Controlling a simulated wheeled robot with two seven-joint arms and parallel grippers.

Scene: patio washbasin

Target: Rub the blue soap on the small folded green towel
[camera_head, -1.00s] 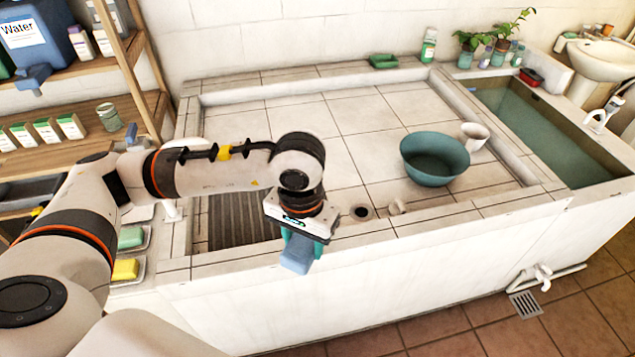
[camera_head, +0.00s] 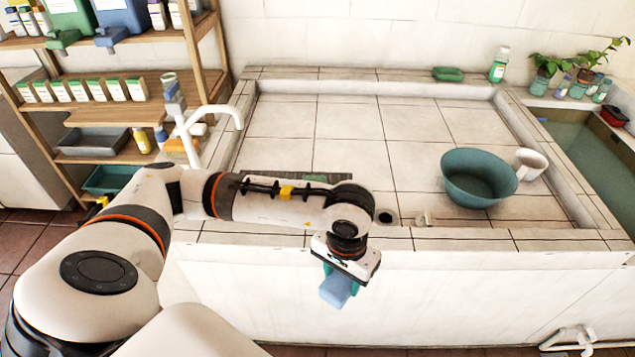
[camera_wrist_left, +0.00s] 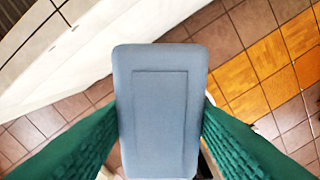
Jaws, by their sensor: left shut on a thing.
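My left gripper (camera_head: 343,276) is shut on the blue soap (camera_head: 337,291) and holds it in the air in front of the basin's front wall. In the left wrist view the soap (camera_wrist_left: 157,110) is a blue-grey block with rounded corners, between two green ridged fingers. I cannot make out the small folded green towel for certain. A narrow greenish patch (camera_head: 316,178) shows just behind my left forearm, mostly hidden, and I cannot tell what it is. My right gripper is not in view.
The tiled basin (camera_head: 420,140) holds a teal bowl (camera_head: 479,180) and a white mug (camera_head: 530,163) at the right. A green dish (camera_head: 448,74) and a bottle (camera_head: 499,65) stand on the back ledge. A white faucet (camera_head: 205,125) and wooden shelves (camera_head: 120,110) are at the left.

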